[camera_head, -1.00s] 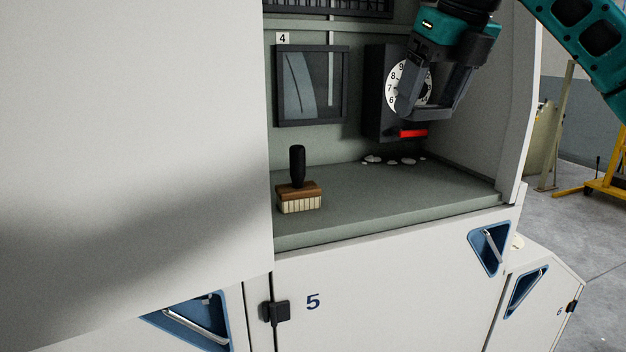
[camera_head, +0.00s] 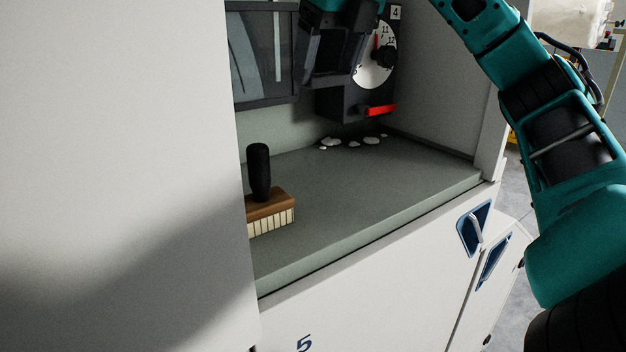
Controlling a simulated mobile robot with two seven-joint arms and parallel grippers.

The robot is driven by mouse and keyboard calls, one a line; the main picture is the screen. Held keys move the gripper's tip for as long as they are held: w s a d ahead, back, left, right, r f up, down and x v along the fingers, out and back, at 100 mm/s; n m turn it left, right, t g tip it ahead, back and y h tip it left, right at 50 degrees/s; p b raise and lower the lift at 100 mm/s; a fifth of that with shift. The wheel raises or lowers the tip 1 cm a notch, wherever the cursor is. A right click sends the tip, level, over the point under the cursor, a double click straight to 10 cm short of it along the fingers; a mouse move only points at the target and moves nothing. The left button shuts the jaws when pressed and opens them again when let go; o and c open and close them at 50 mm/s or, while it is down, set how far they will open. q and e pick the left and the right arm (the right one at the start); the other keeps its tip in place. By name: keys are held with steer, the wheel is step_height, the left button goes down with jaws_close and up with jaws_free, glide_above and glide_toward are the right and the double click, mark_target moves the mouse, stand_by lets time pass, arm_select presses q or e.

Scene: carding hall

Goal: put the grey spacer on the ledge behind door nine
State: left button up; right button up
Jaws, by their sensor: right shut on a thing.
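My right gripper (camera_head: 330,78) hangs at the top of an open recess, in front of the back wall and just left of a round dial. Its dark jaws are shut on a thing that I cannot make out. No grey spacer shows clearly, and no door marked nine is in view. A grey-green ledge (camera_head: 350,205) forms the floor of the recess. My left gripper is not in view.
A brush (camera_head: 270,208) with a black handle stands on the ledge at left. Several white tufts (camera_head: 368,141) lie at the back below the dial (camera_head: 375,62) and red lever (camera_head: 381,110). A white panel (camera_head: 110,130) fills the left. The ledge's middle is clear. Door five (camera_head: 370,300) is below.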

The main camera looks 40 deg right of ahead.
step_height(320, 180, down, 7)
steer(key=b, duration=0.4)
glide_above(320, 193)
steer(key=s, duration=0.1)
steer(key=f, duration=0.7)
steer(key=shift+s, duration=0.2)
steer(key=shift+f+b, duration=0.85)
steer(key=shift+f, duration=1.15)
steer(key=shift+f, duration=0.1)
steer(key=o, duration=1.1)
steer(key=shift+c, duration=0.2)
steer(key=p+v, duration=0.5)
steer(key=v, duration=0.7)
steer(key=shift+p, duration=0.4)
